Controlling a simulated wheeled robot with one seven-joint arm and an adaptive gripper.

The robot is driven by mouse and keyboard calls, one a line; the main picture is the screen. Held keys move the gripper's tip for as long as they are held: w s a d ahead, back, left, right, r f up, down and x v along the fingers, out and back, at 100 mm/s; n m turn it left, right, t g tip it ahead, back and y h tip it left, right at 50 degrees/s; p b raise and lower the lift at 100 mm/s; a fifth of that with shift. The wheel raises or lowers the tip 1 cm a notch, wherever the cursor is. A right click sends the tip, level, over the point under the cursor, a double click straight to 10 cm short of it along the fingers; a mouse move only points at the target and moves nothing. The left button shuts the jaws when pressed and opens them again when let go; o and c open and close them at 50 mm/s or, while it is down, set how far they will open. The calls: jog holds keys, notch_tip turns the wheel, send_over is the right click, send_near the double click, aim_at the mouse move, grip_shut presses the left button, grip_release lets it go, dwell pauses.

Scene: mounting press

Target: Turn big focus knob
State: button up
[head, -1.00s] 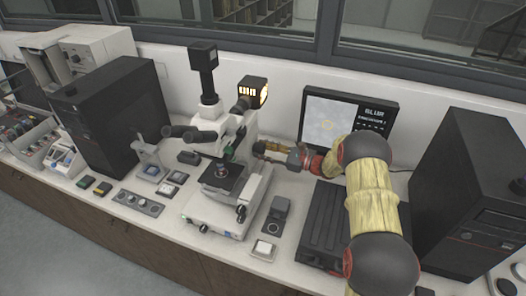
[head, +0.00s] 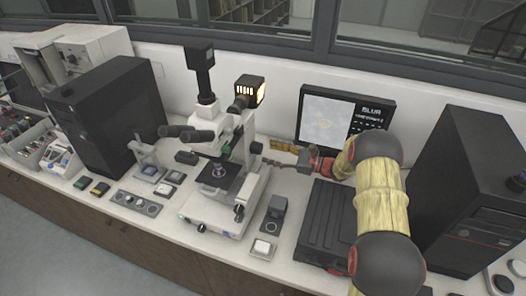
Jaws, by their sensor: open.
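A white microscope (head: 228,200) stands mid-bench, with black eyepieces, a top camera and a dark stage (head: 221,176). A dark round knob (head: 239,212) sits low on its right side, and another dark knob (head: 255,148) shows higher, by the column. I cannot tell for sure which is the big focus knob. My gripper (head: 271,154) reaches in from the right beside the column, near the upper knob. Its fingers are spread, with nothing visible between them. Contact with the microscope cannot be made out.
A monitor (head: 343,124) behind my arm reads "BLUR". A flat black box (head: 332,222) lies below my arm. A small dark device (head: 274,213) and a white button box (head: 262,248) stand right of the microscope. Black towers (head: 112,118) and (head: 470,190) flank the bench.

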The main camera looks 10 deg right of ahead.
jog(key=v, duration=0.7)
dwell(1.3)
